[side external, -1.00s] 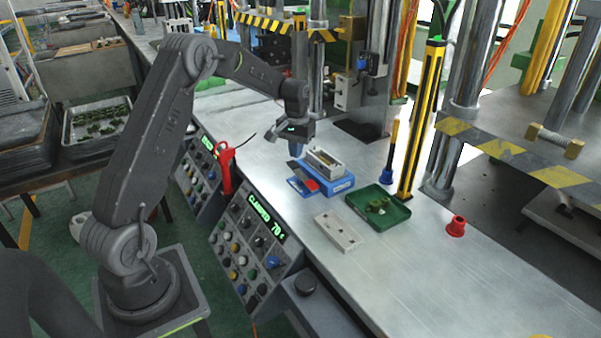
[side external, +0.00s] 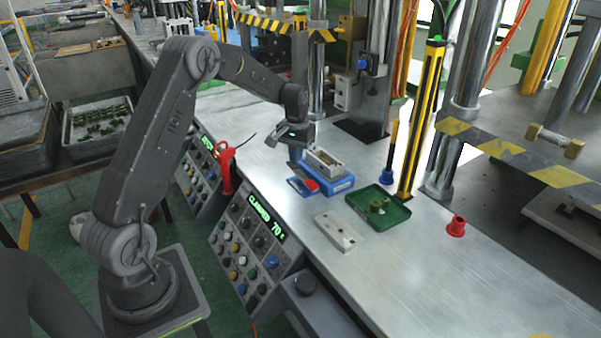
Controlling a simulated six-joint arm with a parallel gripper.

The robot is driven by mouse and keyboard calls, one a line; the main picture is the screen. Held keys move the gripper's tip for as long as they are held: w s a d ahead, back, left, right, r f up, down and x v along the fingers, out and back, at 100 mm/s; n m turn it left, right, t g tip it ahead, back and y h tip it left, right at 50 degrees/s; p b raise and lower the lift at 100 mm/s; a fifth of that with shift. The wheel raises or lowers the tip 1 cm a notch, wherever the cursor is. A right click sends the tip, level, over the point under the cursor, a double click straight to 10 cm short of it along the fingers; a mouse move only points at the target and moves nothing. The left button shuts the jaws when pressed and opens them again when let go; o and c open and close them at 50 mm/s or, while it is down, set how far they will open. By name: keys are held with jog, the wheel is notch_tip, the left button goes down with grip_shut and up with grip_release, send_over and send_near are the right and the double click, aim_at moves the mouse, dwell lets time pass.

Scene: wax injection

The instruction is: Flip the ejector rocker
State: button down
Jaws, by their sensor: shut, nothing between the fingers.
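I cannot tell which control is the ejector rocker. The near control panel (side external: 247,238) carries rows of coloured knobs and buttons, too small to pick out a rocker. Its green display (side external: 266,217) reads "CLAMPED 70" and a small mark. A second panel (side external: 199,170) with similar controls stands farther back, its display partly hidden by a red tool. My gripper (side external: 296,158) is shut and empty. It hangs over the bench near the back left end of the blue block with the metal mould, apart from the near panel. Its fingertips are small and hard to see.
A metal mould (side external: 325,160) sits on a blue block (side external: 338,187). A green tray (side external: 386,217), a pale plate (side external: 339,233) and a red cup (side external: 456,226) lie on the bench. The red tool (side external: 226,165) stands between the panels.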

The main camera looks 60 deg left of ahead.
aim_at(296, 167)
jog(key=shift+f, duration=1.45)
dwell(0.8)
jog(key=shift+r, duration=0.1)
jog(key=shift+r, duration=3.45)
